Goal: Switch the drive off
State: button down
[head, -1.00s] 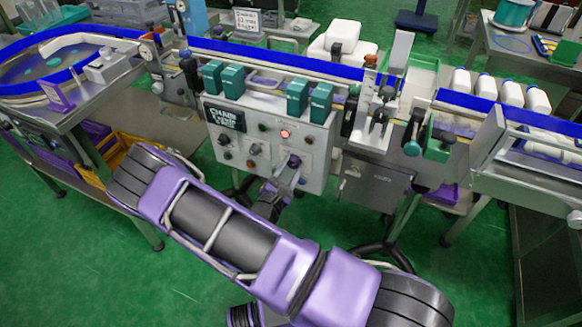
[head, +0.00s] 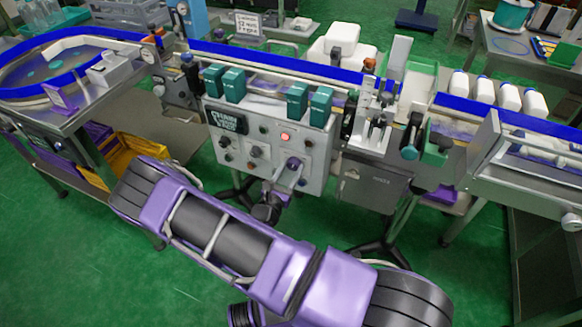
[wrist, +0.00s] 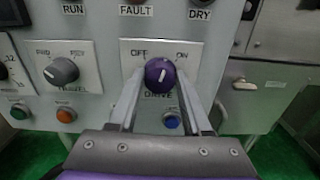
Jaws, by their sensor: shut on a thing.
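The drive switch is a round purple knob (wrist: 160,74) with a white pointer line, on a white plate marked OFF at upper left, ON at upper right and DRIVE below. The pointer stands near upright, leaning slightly right toward ON. The knob also shows small and dark in the head view (head: 293,162). My gripper (wrist: 159,80) is shut on the knob, one finger at its left side and one at its right. In the head view my gripper (head: 289,172) reaches up to the panel's lower right.
The grey control panel (head: 250,113) carries other knobs, including a grey one (wrist: 62,71) left of the drive switch. A blue button (wrist: 172,120) sits just below, between my fingers. A red lamp (head: 287,137) glows above.

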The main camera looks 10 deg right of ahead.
jog(key=n+p, duration=0.1)
jog(key=n, duration=1)
jog(key=shift+a+f+n+p, duration=0.1)
jog(key=shift+n+p, duration=0.3)
dwell(0.3)
jog(key=shift+c, duration=1.7)
grip_release()
jog(key=v, duration=1.7)
jog(key=shift+s, duration=0.15)
jog(key=shift+a, duration=0.1)
